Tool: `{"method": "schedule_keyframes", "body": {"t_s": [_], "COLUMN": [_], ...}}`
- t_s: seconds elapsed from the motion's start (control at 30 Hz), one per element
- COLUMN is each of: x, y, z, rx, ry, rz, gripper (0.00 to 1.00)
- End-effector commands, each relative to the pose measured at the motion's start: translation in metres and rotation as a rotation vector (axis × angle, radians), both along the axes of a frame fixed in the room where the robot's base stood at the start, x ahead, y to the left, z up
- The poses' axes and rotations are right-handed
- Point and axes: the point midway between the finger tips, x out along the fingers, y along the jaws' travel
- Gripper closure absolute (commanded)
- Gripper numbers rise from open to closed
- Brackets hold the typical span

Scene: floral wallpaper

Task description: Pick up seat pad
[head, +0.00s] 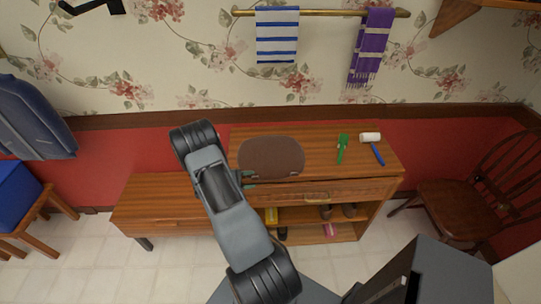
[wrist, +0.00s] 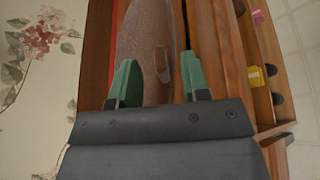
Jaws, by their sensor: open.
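The seat pad (head: 272,157) is a flat brown, rounded pad lying on top of the wooden cabinet (head: 330,170), at its left end. In the wrist view the pad (wrist: 143,40) shows as a speckled brown surface with a small tan tab on it, ahead of and between my fingers. My gripper (head: 250,180) is at the pad's lower left edge in the head view. In the wrist view my gripper (wrist: 158,78) has its two green fingers apart with nothing clamped between them. I cannot tell whether the fingers touch the pad.
A green brush (head: 342,148) and a lint roller (head: 373,146) lie on the cabinet's right part. Shelves below hold shoes. A lower wooden bench (head: 150,200) adjoins at left. A wooden chair (head: 470,195) stands at right. Towels hang on a rail (head: 330,13) above.

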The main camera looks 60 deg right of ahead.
Motion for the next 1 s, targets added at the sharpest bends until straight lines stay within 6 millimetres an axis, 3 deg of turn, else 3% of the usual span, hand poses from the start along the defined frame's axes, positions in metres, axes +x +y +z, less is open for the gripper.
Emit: {"method": "schedule_keyframes", "body": {"t_s": [0.23,0.57,1.0], "x": [-0.016,-0.018,-0.018], "y": [-0.022,-0.025,-0.024], "z": [-0.006,-0.009,-0.008], "rx": [0.000,-0.001,-0.001], "ry": [0.000,-0.001,-0.001], "rz": [-0.001,0.000,0.000], "gripper": [0.57,0.58,1.00]}}
